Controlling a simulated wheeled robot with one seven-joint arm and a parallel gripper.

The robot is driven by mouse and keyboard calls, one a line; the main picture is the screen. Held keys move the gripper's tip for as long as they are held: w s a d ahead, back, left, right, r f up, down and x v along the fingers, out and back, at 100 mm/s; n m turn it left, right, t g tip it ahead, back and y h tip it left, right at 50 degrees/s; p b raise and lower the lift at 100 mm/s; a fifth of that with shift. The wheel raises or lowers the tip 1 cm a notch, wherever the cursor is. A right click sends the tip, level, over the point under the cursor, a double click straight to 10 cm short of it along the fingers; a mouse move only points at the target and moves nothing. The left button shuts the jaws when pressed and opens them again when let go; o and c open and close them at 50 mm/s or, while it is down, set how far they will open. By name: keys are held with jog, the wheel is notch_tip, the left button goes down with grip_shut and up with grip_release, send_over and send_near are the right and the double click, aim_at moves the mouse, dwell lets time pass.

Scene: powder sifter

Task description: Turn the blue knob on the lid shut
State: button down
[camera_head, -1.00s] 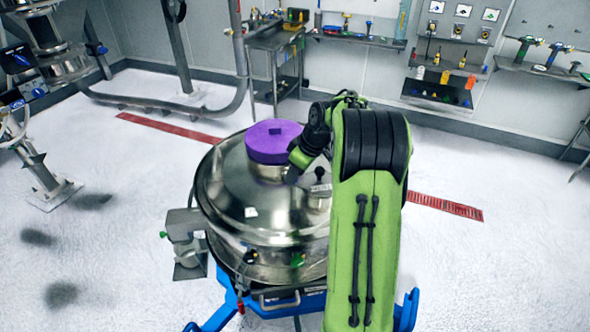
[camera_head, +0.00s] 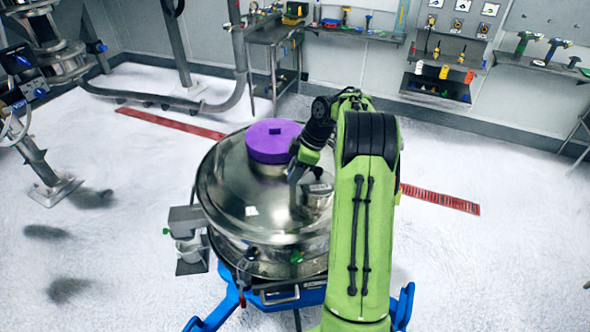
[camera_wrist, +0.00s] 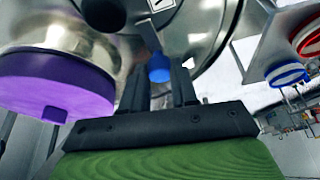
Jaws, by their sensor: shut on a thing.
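The blue knob (camera_wrist: 159,74) shows in the wrist view between the two dark fingers of my gripper (camera_wrist: 160,67), against the shiny steel lid (camera_wrist: 200,40). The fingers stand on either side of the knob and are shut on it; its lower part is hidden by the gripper. In the head view the lid (camera_head: 235,195) tops a round steel vessel, and my gripper (camera_head: 294,178) reaches down to its right part. The knob cannot be made out there.
A purple cap (camera_head: 272,141) stands on the lid, close left of my gripper; it also shows in the wrist view (camera_wrist: 55,88). A blue frame (camera_head: 235,300) carries the vessel. A bench (camera_head: 272,38) and wall shelves are behind.

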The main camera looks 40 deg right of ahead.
dwell(0.3)
jog(key=c, duration=0.9)
grip_release()
jog(key=v, duration=1.5)
jog(key=shift+r+p, duration=0.3)
jog(key=shift+r, duration=0.15)
jog(key=shift+a, duration=0.1)
